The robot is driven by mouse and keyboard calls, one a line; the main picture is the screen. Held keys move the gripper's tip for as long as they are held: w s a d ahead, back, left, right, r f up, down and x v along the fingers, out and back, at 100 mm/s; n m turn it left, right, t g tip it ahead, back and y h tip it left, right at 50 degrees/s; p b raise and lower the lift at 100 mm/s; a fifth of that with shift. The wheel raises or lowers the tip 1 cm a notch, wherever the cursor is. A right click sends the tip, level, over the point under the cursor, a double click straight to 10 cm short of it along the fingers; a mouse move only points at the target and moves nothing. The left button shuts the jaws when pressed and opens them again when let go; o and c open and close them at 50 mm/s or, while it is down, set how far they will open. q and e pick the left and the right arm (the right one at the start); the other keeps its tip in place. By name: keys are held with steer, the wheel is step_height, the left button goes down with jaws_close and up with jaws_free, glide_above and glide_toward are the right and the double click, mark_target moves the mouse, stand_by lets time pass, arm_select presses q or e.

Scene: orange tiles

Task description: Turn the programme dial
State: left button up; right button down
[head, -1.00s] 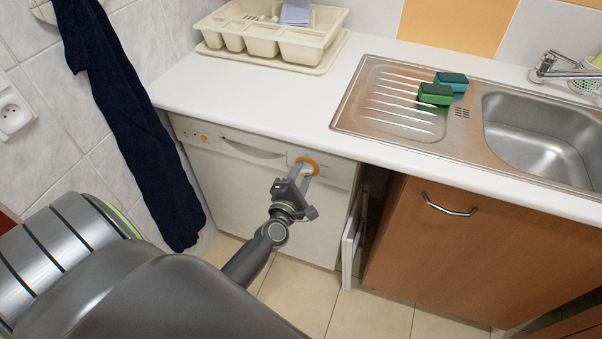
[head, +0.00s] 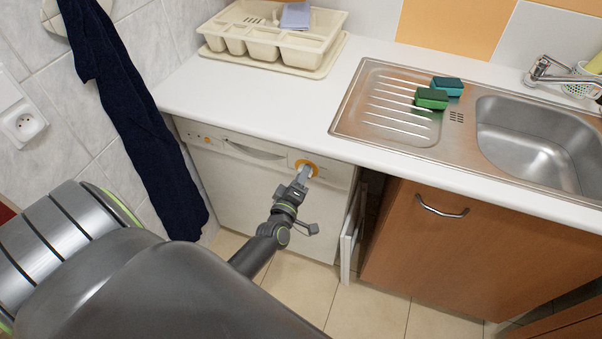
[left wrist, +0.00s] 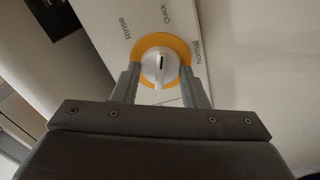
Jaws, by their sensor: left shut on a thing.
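The programme dial (left wrist: 158,66) is a white knob with a short dark mark, inside an orange ring, on the white front panel of the dishwasher (head: 250,190). "Rinse", "Quick" and "Normal" are printed around it in the left wrist view. The dark mark stands nearly upright in that view; which label it points to is not clear. In the head view the dial's orange ring (head: 314,166) shows partly behind my gripper. My left gripper (head: 304,172) is shut on the knob, one finger on each side of it. My right gripper is not in view.
A white worktop (head: 290,95) overhangs the panel just above the dial. A beige cutlery tray (head: 270,42), a steel sink (head: 525,130) and two sponges (head: 432,98) are on top. A dark towel (head: 130,120) hangs at left. A brown cabinet (head: 450,250) stands at right.

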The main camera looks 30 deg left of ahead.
arm_select(q)
steer(key=shift+m, duration=0.5)
steer(key=o, duration=0.9)
steer(key=shift+o, duration=0.2)
steer(key=b+v, duration=0.4)
steer(key=v, duration=1.3)
steer(key=shift+s, duration=0.25)
